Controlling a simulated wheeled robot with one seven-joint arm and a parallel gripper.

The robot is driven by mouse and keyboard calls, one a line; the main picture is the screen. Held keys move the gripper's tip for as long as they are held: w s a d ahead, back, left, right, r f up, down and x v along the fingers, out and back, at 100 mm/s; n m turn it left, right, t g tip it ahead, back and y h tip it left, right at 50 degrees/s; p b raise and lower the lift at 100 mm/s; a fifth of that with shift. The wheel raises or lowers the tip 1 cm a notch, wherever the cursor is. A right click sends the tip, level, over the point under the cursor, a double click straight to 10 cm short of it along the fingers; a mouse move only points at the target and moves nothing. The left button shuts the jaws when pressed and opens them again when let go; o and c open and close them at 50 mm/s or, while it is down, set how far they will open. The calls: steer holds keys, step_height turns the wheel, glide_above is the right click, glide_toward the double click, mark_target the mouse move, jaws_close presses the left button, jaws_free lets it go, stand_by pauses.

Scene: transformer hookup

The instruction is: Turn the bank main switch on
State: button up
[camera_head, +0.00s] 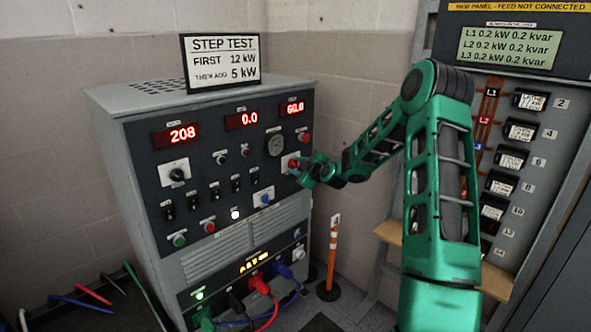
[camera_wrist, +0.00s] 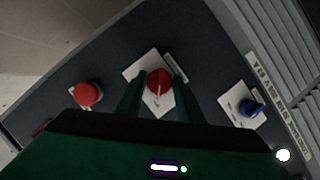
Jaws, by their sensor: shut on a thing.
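A red rotary knob (camera_wrist: 159,80) with a pale pointer line sits on a white square plate, set like a diamond in the wrist view. My gripper (camera_wrist: 157,90) has its two dark green fingers on either side of this knob, shut on it. In the head view my gripper (camera_head: 300,167) reaches the upper right of the grey cabinet's front (camera_head: 150,145), at the red knob (camera_head: 292,161). The fingers partly hide the knob there. The label at the knob is too small to read, so I cannot tell its setting.
A red push button (camera_wrist: 88,94) and a blue knob (camera_wrist: 252,108) flank the held knob in the wrist view. A meter panel (camera_head: 510,48) stands at right. An orange post (camera_head: 333,255) and cables (camera_head: 262,287) are below.

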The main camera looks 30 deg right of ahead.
steer(key=m+g+y, duration=0.1)
steer(key=m, duration=0.2)
steer(key=shift+d+y, duration=0.1)
steer(key=shift+y, duration=0.2)
steer(key=m+y, duration=0.2)
steer(key=m, duration=0.1)
steer(key=shift+d+g, duration=0.2)
steer(key=shift+g, duration=0.2)
steer(key=m+y, duration=0.1)
steer(key=m, duration=0.1)
steer(key=m+y, duration=0.1)
steer(key=m, duration=0.1)
steer(key=m+y, duration=0.2)
steer(key=shift+w+d+f, duration=0.1)
steer(key=shift+d, duration=0.2)
stand_by(0.4)
steer(key=o, duration=1)
